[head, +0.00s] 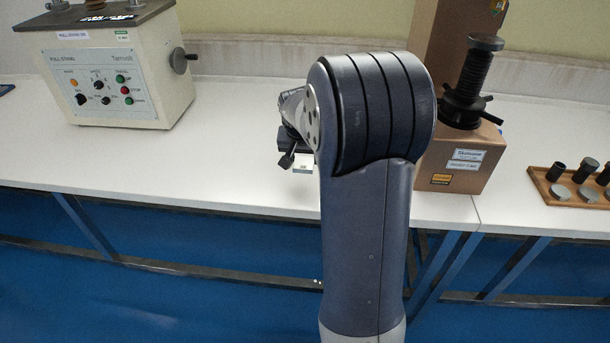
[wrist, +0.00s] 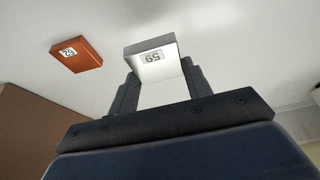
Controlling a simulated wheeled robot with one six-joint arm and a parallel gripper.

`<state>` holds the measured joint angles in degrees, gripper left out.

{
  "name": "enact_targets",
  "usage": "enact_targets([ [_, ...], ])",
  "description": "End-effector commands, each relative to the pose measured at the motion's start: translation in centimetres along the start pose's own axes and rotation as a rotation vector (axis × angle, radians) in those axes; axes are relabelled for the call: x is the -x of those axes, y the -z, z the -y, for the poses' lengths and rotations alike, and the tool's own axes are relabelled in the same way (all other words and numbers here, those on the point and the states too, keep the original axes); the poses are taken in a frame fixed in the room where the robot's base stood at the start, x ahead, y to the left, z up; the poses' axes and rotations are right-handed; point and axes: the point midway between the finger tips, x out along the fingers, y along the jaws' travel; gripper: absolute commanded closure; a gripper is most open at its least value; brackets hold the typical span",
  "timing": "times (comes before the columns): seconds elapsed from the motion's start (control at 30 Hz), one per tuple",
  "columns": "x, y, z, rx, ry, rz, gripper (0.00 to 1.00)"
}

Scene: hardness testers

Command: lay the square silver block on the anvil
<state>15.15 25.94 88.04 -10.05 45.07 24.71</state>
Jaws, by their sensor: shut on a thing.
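My gripper (wrist: 158,78) is shut on the square silver block (wrist: 150,48), which carries a label reading 59. In the head view the silver block (head: 302,164) shows as a small pale piece under my gripper (head: 291,158), in front of the white bench's back part; my own arm hides much around it. The anvil (head: 485,43) is the dark round disc on top of the black threaded column of the brown hardness tester (head: 465,150), right of my arm. The anvil's top looks bare. The block is apart from it, to its left and lower.
A copper-coloured block (wrist: 76,58) with a number label lies on the white bench (head: 230,165), left of the held block in the wrist view. A cream pull stand (head: 115,75) stands at the left. A wooden tray (head: 545,185) of dark and silver pieces lies at the right.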

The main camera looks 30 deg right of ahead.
Motion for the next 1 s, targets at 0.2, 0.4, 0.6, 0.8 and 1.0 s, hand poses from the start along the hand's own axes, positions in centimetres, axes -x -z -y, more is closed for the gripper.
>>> enact_targets([
  [0.2, -2.7, -1.2, -0.1, 0.001, -0.002, 0.003, 0.78],
  [0.4, -4.9, -2.0, 0.0, 0.000, 0.000, 0.000, 0.78],
  [0.6, -5.0, -2.0, 0.0, 0.000, 0.001, -0.002, 0.78],
  [0.8, -5.1, -2.1, 0.0, 0.000, 0.000, -0.001, 0.49],
  [1.0, -5.1, -2.1, 0.0, 0.001, 0.000, -0.001, 0.33],
])
